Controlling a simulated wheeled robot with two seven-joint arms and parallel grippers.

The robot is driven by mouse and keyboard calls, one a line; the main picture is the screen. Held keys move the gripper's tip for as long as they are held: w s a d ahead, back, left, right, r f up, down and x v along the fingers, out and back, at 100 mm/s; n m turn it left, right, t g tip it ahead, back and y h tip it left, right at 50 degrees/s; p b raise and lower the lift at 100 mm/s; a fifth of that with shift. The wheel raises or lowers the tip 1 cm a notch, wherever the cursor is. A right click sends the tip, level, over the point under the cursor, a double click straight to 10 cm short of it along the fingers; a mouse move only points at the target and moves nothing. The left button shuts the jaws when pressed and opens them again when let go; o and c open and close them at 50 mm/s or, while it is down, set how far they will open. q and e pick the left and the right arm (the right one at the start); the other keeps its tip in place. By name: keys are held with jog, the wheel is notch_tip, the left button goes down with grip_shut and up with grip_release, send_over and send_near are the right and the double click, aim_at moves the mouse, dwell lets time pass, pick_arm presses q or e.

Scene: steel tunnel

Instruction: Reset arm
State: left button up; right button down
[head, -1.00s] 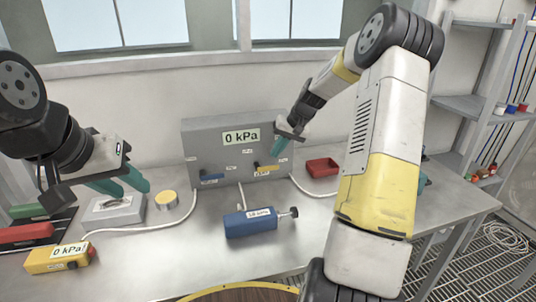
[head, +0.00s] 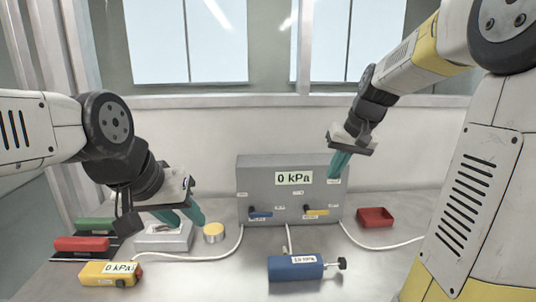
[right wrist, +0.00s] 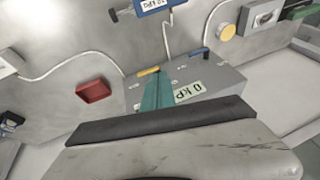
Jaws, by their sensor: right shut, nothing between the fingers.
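My right gripper (head: 338,164) is shut and empty. Its teal fingers hang in front of the upper right of a grey box (head: 264,190) with a "0 kPa" display. In the right wrist view the fingers (right wrist: 156,94) lie together in front of the box (right wrist: 215,78), close to its yellow lever (right wrist: 148,71); contact cannot be told. My left gripper (head: 190,219) is at the left, above a metal block (head: 163,239) on the table. Its two teal fingers appear apart with nothing between them. The box carries a blue lever (head: 260,214) and a yellow lever (head: 316,211).
A blue device (head: 295,267) with a black knob lies at the front. A yellow "0 kPa" device (head: 108,275), a yellow round disc (head: 214,233) and red (head: 80,244) and green blocks are at the left. A red tray (head: 375,217) stands right. White hoses cross the table.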

jog(key=s+a+t, duration=0.1)
jog(key=s+a, duration=0.1)
jog(key=s, duration=0.8)
jog(key=s+a+t, duration=0.1)
jog(key=s+a, duration=0.2)
jog(key=s, duration=0.7)
jog(key=shift+n, duration=0.4)
